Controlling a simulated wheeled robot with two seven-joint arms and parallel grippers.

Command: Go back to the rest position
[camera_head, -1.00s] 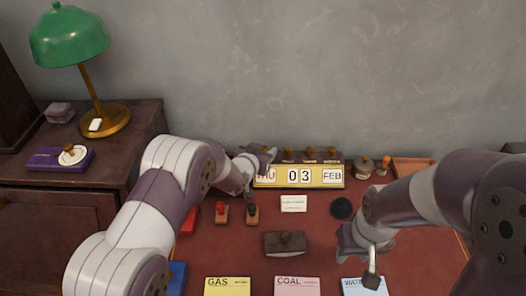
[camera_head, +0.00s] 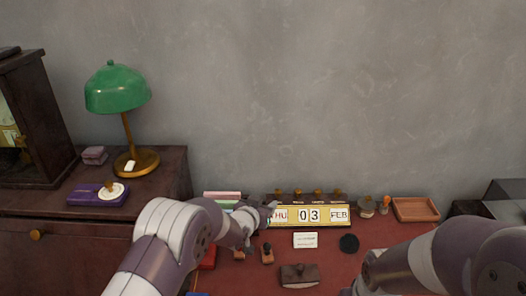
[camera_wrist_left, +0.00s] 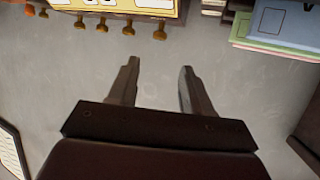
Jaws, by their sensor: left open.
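My left gripper (camera_head: 264,212) is at the left end of the yellow calendar block (camera_head: 310,224) in the head view, partly overlapping it. The calendar reads THU 03 FEB. In the left wrist view the two fingers of my left gripper (camera_wrist_left: 158,68) are spread apart with only grey wall between them. The calendar (camera_wrist_left: 115,8) with its brass knobs shows at the top of that view, apart from the fingers. My right arm (camera_head: 440,265) comes in at the lower right; its gripper is below the picture edge.
A green lamp (camera_head: 117,90) stands on the dark cabinet at left. Stacked books (camera_head: 222,195) lie left of the calendar. Stamps (camera_head: 267,254), a white card (camera_head: 305,240), a round black pad (camera_head: 349,243) and a wooden tray (camera_head: 416,209) are on the red desk.

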